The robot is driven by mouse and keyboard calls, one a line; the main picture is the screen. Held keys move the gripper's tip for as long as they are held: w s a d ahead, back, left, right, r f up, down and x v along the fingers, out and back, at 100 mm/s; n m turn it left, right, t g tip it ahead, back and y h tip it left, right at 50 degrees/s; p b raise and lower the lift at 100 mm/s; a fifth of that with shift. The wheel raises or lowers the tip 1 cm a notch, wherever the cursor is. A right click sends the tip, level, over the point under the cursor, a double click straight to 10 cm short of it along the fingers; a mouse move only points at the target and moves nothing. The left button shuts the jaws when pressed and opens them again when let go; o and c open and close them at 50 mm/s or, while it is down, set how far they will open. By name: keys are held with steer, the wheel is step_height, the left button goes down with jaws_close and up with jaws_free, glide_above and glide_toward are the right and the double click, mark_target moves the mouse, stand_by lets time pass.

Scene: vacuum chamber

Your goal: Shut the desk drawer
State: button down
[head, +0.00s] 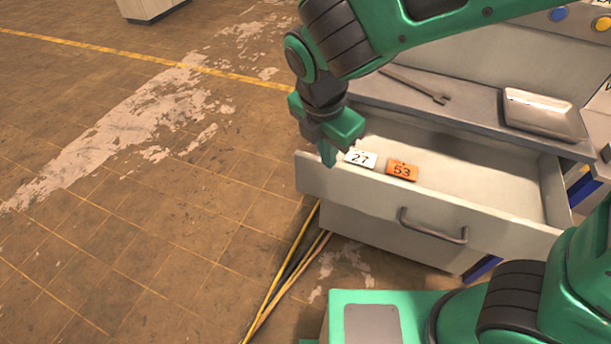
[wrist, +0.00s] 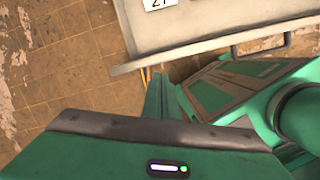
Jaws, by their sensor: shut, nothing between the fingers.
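The desk drawer (head: 480,190) is pulled well out from under the desktop, with its inside exposed. Its grey front panel carries a bar handle (head: 432,226). A white tag marked 27 (head: 360,158) and an orange tag marked 53 (head: 401,170) lie in its left part. My gripper (head: 328,155) is shut and empty, pointing down by the left end of the drawer front. In the wrist view the drawer's front rim (wrist: 195,48) and handle (wrist: 262,45) lie beyond the gripper finger (wrist: 160,85). I cannot tell whether the finger touches the panel.
On the desktop are a wrench (head: 418,86) and a metal tray (head: 543,114). Yellow and dark cables (head: 290,272) run across the floor left of the desk. The tiled floor (head: 130,230) to the left is open.

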mark_target(305, 178)
steer(key=s+a+f+n, duration=0.2)
steer(key=s+a+n, duration=0.1)
steer(key=a+n, duration=0.3)
steer(key=shift+m, duration=0.7)
steer(key=w+f, duration=0.1)
steer(key=f, duration=0.2)
steer(key=w+f, duration=0.2)
steer(key=f, duration=0.1)
steer(key=w+f, duration=0.1)
steer(key=f, duration=0.2)
steer(key=shift+w+d+f, duration=0.1)
steer(key=shift+w+d, duration=0.15)
steer(key=shift+d, duration=0.05)
steer(key=shift+w+d, duration=0.25)
steer(key=shift+w, duration=0.35)
